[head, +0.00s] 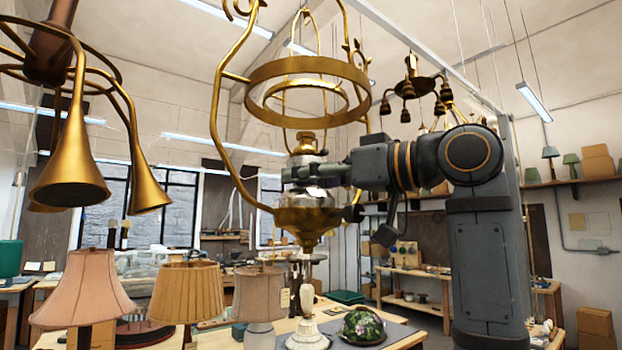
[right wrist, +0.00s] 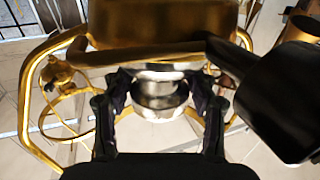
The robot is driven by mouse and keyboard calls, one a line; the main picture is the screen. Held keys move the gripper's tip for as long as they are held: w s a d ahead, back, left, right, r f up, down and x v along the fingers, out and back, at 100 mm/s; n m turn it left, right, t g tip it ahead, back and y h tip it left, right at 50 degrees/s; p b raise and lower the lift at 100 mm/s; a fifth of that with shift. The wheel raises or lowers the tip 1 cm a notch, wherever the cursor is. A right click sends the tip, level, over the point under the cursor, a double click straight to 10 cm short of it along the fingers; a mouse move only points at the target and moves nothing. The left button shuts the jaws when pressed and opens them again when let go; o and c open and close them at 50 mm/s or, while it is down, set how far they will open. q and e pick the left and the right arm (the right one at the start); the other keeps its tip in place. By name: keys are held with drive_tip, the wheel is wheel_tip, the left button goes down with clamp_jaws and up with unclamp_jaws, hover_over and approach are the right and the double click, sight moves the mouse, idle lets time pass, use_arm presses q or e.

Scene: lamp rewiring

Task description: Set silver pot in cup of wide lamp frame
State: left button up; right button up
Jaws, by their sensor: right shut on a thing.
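The wide lamp frame (head: 226,120) is brass, with curved side arms, two rings and a brass cup (head: 305,218) at its lower middle. My right gripper (head: 302,178) reaches into the frame from the right, just over the cup. It is shut on the silver pot (head: 306,158), which stands roughly upright above the cup. In the right wrist view the shiny pot (right wrist: 158,95) sits between the two dark fingers, with brass frame parts around it. My left gripper is out of view.
A brass lamp with trumpet shades (head: 72,170) hangs at the left. Below stand a pink lampshade (head: 83,288), a pleated tan lampshade (head: 187,292), a beige lampshade (head: 260,292) and a floral dome shade (head: 363,325). The frame's side arms and rings leave little room around my right gripper.

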drive_tip(key=o, duration=1.5)
drive_tip(key=shift+s, duration=0.1)
drive_tip(key=v, duration=1.2)
